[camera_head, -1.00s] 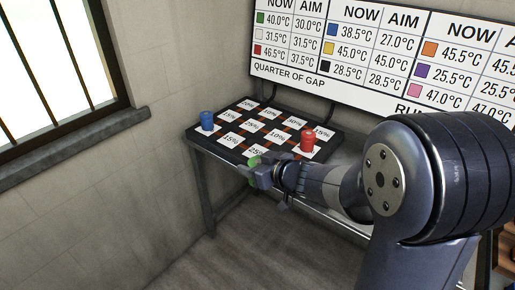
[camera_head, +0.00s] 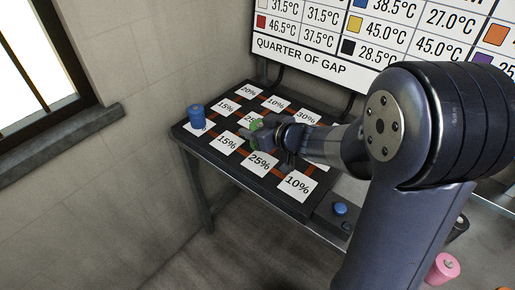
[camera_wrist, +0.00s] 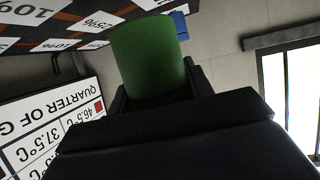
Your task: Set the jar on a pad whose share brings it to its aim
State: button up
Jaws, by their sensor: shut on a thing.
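My gripper (camera_head: 266,134) is shut on a green jar (camera_wrist: 150,60), which shows large in the wrist view and as a small green patch in the head view (camera_head: 256,125). They are over the dark pad board (camera_head: 228,172), near its middle; I cannot tell whether the jar touches a pad. White pads bear shares: 20% (camera_head: 248,91), 10% (camera_head: 275,103), 30% (camera_head: 307,117), 15% (camera_head: 227,144), 25% (camera_head: 260,163) and 10% (camera_head: 296,186). A blue jar (camera_head: 195,116) stands on the left pad, its label mostly covered. My arm hides several pads.
The wall sign (camera_head: 300,55) lists NOW and AIM temperatures and reads QUARTER OF GAP; its top is cut off. A blue button (camera_head: 340,208) sits right of the board. A pink jar (camera_head: 445,268) is at lower right. A barred window (camera_head: 35,60) is at left.

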notch_tip(320, 180, down, 7)
jog(key=shift+r+b, duration=0.1)
jog(key=shift+b, duration=0.95)
jog(key=shift+f, duration=0.25)
jog(key=o, duration=1.1)
jog(key=shift+c, duration=0.2)
jog(key=shift+r, duration=0.1)
jog(key=shift+r, duration=0.25)
jog(key=p+v, duration=0.2)
jog(key=v, duration=1)
jog(key=shift+f, duration=0.15)
